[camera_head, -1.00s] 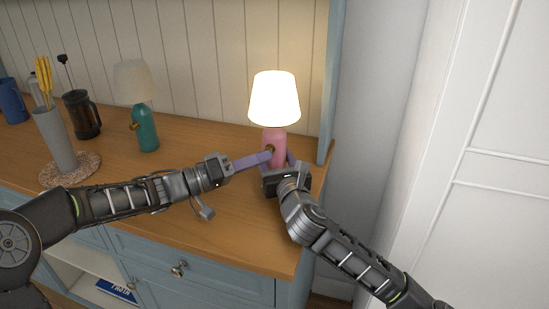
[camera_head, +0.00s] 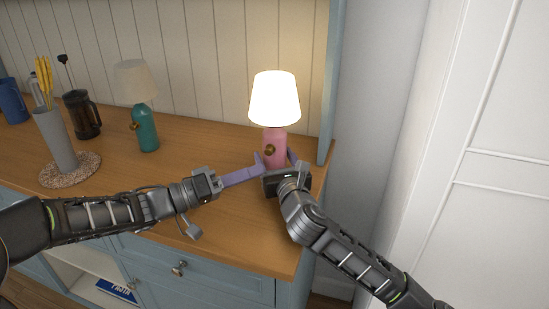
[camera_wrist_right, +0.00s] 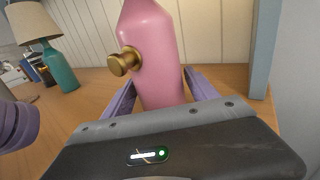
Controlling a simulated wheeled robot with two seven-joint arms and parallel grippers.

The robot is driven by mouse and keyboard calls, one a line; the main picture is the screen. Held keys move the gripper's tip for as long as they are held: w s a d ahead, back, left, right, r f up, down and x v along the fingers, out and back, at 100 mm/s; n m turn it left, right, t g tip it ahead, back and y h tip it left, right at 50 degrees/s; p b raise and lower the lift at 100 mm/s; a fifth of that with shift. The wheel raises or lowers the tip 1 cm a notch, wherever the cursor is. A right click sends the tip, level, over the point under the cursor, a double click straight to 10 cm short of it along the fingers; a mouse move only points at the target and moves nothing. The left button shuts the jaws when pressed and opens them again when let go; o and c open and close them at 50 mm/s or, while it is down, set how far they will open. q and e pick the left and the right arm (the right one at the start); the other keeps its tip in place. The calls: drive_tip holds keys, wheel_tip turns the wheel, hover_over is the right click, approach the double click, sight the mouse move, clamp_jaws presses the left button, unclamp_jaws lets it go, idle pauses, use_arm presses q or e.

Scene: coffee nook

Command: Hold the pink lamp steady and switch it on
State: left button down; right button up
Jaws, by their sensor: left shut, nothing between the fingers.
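The pink lamp (camera_head: 274,137) stands upright near the right end of the wooden counter, its shade (camera_head: 274,100) glowing. Its brass knob (camera_head: 269,149) sticks out from the body and also shows in the right wrist view (camera_wrist_right: 124,61). My right gripper (camera_wrist_right: 160,92) is shut on the lamp's lower body, one purple finger on each side. My left gripper (camera_head: 259,166) is shut and empty, its tips just left of and below the knob, apart from it. Part of a purple finger also shows at the left edge of the right wrist view.
A teal lamp (camera_head: 147,130) with an unlit beige shade stands to the left. Further left are a grey holder (camera_head: 56,140) with yellow utensils on a round mat (camera_head: 85,172), a French press (camera_head: 82,116) and a blue mug (camera_head: 12,102). A blue side panel (camera_head: 327,125) rises close on the right.

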drive_tip(key=shift+o, duration=1.2)
drive_tip(key=v, duration=1.2)
